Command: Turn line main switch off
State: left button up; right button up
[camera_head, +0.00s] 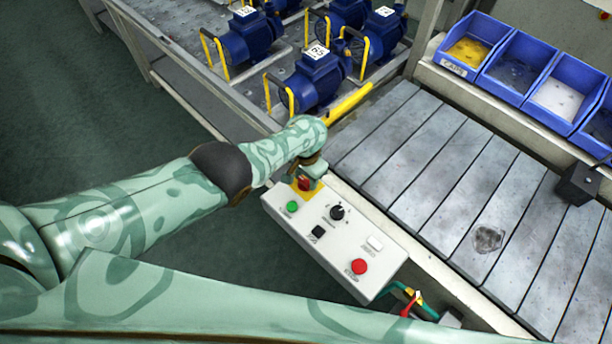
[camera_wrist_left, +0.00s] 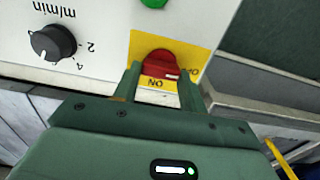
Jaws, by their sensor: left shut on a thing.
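The line main switch is a red rotary knob (camera_head: 304,184) on a yellow plate, at the far left corner of the white control panel (camera_head: 335,245). In the left wrist view the knob (camera_wrist_left: 158,66) sits between the fingers of my left gripper (camera_wrist_left: 158,88), which is shut on it. The plate's ON label is below the knob and its OFF label to the right, both upside down. A white mark shows on the knob's right side, near OFF. In the head view my left gripper (camera_head: 306,175) reaches down to the switch and partly hides it. My right gripper does not show.
The panel also carries a green button (camera_head: 292,206), a black dial (camera_head: 337,212), a black switch (camera_head: 318,232) and a red stop button (camera_head: 359,266). A slatted conveyor (camera_head: 450,170) lies right, blue bins (camera_head: 515,60) beyond it, and blue pumps (camera_head: 315,78) behind.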

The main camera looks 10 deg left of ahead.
aim_at(306, 180)
pick_arm(q)
jog(key=o, duration=1)
notch_tip(306, 180, up, 16)
jog(key=p, duration=1.4)
jog(key=shift+r+p, duration=0.15)
jog(key=shift+p, duration=0.2)
